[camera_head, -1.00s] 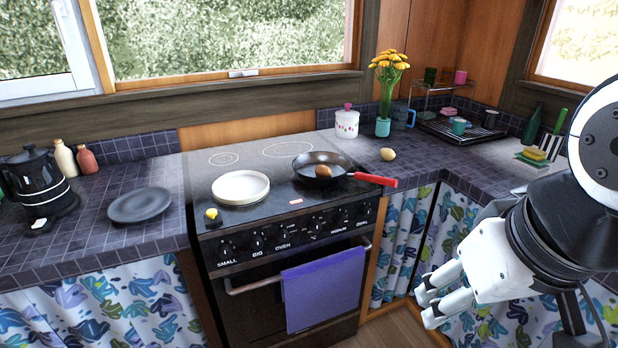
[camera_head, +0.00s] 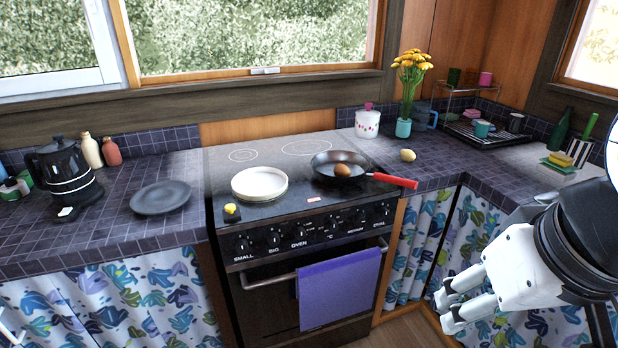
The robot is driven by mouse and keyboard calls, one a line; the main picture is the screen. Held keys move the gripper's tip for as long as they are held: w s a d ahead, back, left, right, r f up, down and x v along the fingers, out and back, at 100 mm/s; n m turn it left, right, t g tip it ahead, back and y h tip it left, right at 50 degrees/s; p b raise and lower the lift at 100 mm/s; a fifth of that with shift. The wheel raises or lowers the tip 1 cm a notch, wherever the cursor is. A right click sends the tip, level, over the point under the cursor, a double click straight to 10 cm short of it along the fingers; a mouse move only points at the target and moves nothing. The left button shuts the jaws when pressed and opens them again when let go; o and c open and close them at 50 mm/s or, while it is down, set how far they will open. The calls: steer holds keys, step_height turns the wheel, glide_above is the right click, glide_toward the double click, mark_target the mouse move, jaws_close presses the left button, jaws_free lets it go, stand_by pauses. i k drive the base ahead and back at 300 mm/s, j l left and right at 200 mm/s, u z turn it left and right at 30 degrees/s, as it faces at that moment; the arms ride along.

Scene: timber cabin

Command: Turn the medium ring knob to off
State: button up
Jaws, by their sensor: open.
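The black stove (camera_head: 225,285) stands in the middle of the head view with a row of black knobs along its front panel. The medium ring knob (camera_head: 359,216) appears to be the second from the right, above a small, blurred label. Its pointer is too small to read. My gripper (camera_head: 448,309) is at the lower right, open and empty, with its white fingers pointing left. In the picture it is right of and below the knob, apart from it and in front of the curtained cupboard.
A purple towel (camera_head: 340,288) hangs on the oven handle below the knobs. A pan (camera_head: 325,165) holding an egg has its red handle (camera_head: 395,181) reaching past the right stove edge. A white dish (camera_head: 259,184) and yellow timer (camera_head: 232,212) sit on the stove. Floor shows at lower right.

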mark_target(358, 219)
steer(key=i+j+u, duration=0.15)
steer(key=j, duration=0.3)
steer(key=i+j+u, duration=0.15)
steer(key=j, duration=0.25)
steer(key=i+j+u, duration=0.15)
steer(key=i+j, duration=0.2)
